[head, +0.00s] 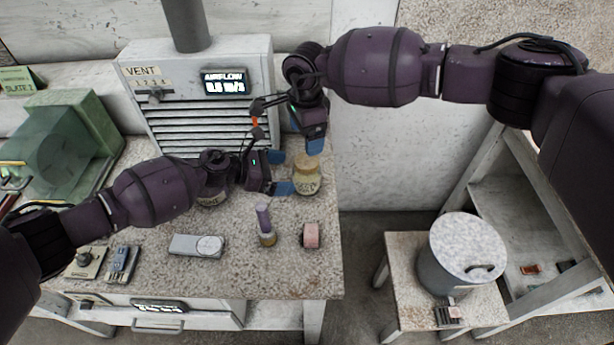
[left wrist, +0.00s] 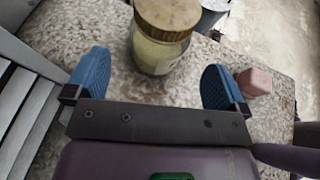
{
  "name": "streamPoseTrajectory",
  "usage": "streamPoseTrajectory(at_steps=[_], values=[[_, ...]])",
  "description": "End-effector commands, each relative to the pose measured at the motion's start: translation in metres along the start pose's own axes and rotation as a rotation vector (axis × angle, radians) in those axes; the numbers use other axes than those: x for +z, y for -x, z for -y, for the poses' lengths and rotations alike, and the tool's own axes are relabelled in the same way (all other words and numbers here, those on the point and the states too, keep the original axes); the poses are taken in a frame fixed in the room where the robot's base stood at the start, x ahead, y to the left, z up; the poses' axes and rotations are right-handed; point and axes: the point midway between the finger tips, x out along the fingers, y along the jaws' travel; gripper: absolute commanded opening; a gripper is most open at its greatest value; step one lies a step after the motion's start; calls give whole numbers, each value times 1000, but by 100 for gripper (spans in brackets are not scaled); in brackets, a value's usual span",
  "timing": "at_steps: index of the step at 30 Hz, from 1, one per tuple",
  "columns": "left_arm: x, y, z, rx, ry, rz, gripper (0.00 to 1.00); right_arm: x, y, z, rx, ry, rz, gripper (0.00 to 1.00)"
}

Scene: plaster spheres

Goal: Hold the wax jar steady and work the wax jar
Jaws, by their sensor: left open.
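The wax jar (head: 307,182) stands upright on the speckled bench near its right edge. It is glass with pale yellow contents and a tan lid, and also shows in the left wrist view (left wrist: 157,52). My left gripper (head: 281,173) is open, just left of the jar, with its blue fingers apart. In the left wrist view its fingers (left wrist: 152,84) are spread wide, with the jar ahead between their lines and nothing held. My right gripper (head: 315,146) hangs just above and behind the jar lid. One blue finger shows clearly; its opening is hard to make out.
A pink block (head: 311,235) and a purple-handled stamp-like tool (head: 265,224) stand in front of the jar. A grey device (head: 196,245) lies farther left. The vent unit (head: 200,100) stands behind. A lidded bin (head: 462,255) sits on a low stand at right.

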Motion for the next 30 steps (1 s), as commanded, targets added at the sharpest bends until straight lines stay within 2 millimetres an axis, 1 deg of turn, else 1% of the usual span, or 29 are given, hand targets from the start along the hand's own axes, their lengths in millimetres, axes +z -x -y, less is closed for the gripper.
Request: streamPoseTrajectory(at_steps=[1,6,12,18,25,26,30], values=[[1,-10,1,-2,0,1,100,0,0,0,0,0,0,84],[0,-35,0,-1,0,0,100,0,0,0,0,0,0,84],[0,-54,0,1,-1,0,100,0,0,0,0,0,0,84],[0,-61,0,1,-1,-1,100,0,0,0,0,0,0,84],[0,-61,0,1,-1,-1,100,0,0,0,0,0,0,84],[0,-61,0,1,-1,-1,97,0,0,0,0,0,0,84],[0,-61,0,1,-1,-1,76,0,0,0,0,0,0,84]])
